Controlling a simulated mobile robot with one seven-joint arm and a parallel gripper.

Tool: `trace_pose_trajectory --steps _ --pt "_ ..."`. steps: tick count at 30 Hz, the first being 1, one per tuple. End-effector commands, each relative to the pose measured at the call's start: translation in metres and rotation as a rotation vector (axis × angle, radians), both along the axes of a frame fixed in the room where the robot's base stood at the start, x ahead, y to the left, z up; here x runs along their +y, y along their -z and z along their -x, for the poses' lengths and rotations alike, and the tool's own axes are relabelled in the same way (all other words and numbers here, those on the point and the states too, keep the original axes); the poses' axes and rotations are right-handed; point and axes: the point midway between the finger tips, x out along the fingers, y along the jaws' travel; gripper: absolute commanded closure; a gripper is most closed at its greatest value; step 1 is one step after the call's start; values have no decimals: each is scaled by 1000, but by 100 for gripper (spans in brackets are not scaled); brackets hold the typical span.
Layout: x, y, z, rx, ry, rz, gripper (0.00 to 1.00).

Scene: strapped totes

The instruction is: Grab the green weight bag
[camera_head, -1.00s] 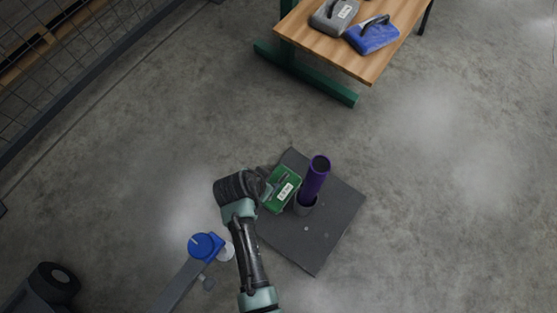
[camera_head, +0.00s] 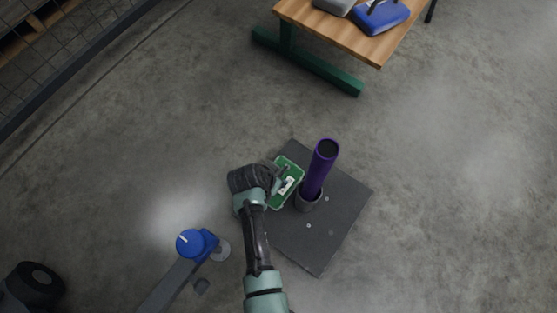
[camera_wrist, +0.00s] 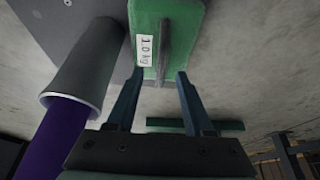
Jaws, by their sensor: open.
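The green weight bag (camera_head: 288,190) lies on a dark square plate on the floor, beside a purple post. In the wrist view the green bag (camera_wrist: 182,30) shows a white label reading 1.0 kg and a dark strap handle (camera_wrist: 164,48) along its top. My gripper (camera_wrist: 157,80) is open, with its two fingertips at the near end of the bag, one on each side of the strap's line. I cannot tell whether they touch the bag. In the head view my wrist hides the bag's left part and the fingers are hard to make out.
The purple post (camera_head: 321,170) stands in a grey socket (camera_head: 308,198) on the dark plate (camera_head: 335,215), close to the bag's right. The socket is also near my left finger in the wrist view (camera_wrist: 90,62). A wooden bench (camera_head: 345,38) holds a blue bag (camera_head: 381,15) and a grey bag.

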Motion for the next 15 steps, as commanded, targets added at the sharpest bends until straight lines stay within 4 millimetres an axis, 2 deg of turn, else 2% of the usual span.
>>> trace_pose_trajectory --steps 1,7,15 --pt "-1 11 -3 0 2 -1 48" --pt "-7 33 -12 1 2 0 48" --pt "-9 38 -15 1 1 -1 48"
